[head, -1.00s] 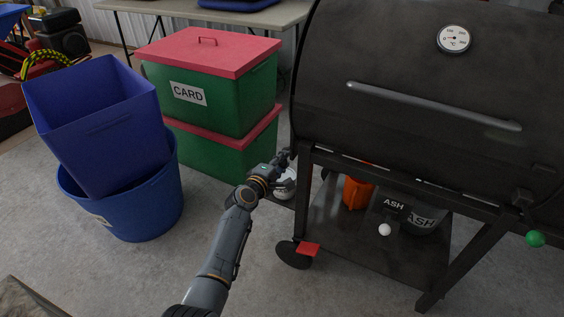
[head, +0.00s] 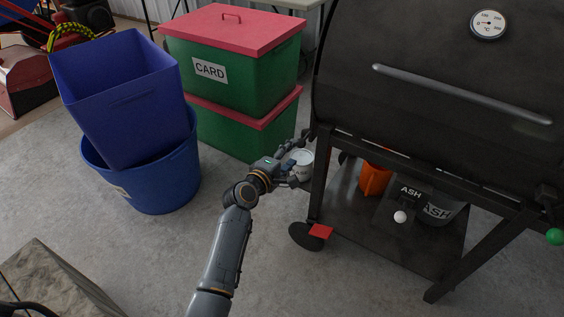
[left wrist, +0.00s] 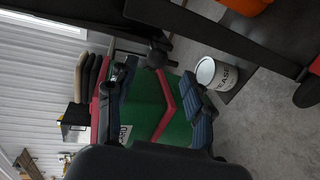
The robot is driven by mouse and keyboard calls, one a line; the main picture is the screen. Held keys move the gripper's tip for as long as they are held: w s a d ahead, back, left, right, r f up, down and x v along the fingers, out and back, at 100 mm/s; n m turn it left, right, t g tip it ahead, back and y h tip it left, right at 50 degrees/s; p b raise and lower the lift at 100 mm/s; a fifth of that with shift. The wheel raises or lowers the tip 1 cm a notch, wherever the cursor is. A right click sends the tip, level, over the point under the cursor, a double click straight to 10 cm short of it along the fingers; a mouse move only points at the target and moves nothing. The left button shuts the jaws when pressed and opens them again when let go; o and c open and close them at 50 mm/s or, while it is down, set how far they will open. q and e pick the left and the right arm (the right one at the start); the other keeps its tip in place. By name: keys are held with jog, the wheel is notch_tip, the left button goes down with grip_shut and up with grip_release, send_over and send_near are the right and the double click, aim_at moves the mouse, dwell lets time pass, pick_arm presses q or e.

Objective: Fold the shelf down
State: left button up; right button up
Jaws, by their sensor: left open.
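The black barrel grill (head: 420,90) fills the right of the head view. I cannot clearly make out a separate folding shelf on its left end, which is mostly turned away. In the left wrist view a dark flat panel (left wrist: 190,22) and a dark rounded knob (left wrist: 157,56) show beyond the fingers. My left gripper (head: 297,160) is just left of the grill's left front corner, at frame height. In the left wrist view (left wrist: 157,92) its fingers are apart with nothing held between them. My right gripper is out of view.
Stacked green crates with a pink lid (head: 235,28) stand behind. Blue bins (head: 145,182) are at the left. The grill's lower shelf (head: 395,240) holds an ash bucket (head: 440,208) and an orange container (head: 373,180).

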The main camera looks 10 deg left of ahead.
pick_arm(q)
jog(key=shift+v, duration=2.35)
